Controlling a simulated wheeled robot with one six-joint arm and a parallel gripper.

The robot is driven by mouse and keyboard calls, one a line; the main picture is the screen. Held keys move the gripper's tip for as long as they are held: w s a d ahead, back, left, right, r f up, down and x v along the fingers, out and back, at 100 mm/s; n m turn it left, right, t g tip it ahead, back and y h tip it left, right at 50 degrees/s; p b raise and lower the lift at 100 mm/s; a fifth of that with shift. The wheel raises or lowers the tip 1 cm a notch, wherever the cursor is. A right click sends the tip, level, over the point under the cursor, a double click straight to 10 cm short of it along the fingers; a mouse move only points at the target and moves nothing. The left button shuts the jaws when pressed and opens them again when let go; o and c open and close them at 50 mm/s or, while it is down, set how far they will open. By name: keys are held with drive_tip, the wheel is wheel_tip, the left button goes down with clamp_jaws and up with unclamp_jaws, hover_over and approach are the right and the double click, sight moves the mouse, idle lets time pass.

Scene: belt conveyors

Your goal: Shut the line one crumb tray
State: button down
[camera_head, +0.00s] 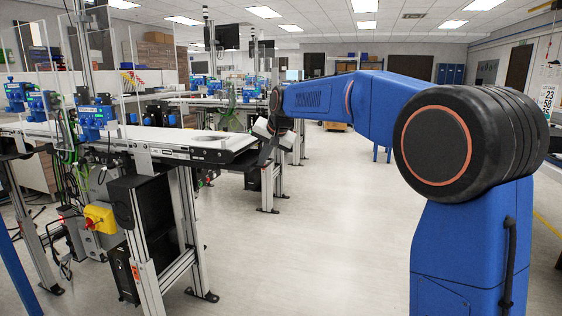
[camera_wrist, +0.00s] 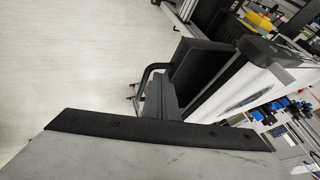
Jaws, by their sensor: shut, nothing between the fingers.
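The black crumb tray (camera_wrist: 198,62) shows in the wrist view as a dark slab alongside the end of the conveyor (camera_wrist: 225,98). It juts out from under the belt end. A black curved handle (camera_wrist: 148,74) is on its near side. In the head view the tray (camera_head: 238,163) is a thin dark shape below the belt end, partly hidden by my gripper. My gripper (camera_head: 263,152) is shut and empty, pointing down beside the tray's outer end. In the wrist view its grey fingers (camera_wrist: 162,100) are close to the handle; I cannot tell whether they touch it.
The line's belt (camera_head: 150,136) runs left, with blue units (camera_head: 95,120) and clear guards above it. A yellow switch box (camera_head: 100,218) and black cabinet (camera_head: 135,200) sit below. More conveyors stand behind. The floor (camera_head: 300,240) to the right is clear.

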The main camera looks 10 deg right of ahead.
drive_tip(key=shift+w+a, duration=0.3)
drive_tip(key=shift+a, duration=0.2)
drive_tip(key=shift+w+a, duration=0.3)
drive_tip(key=shift+a, duration=0.2)
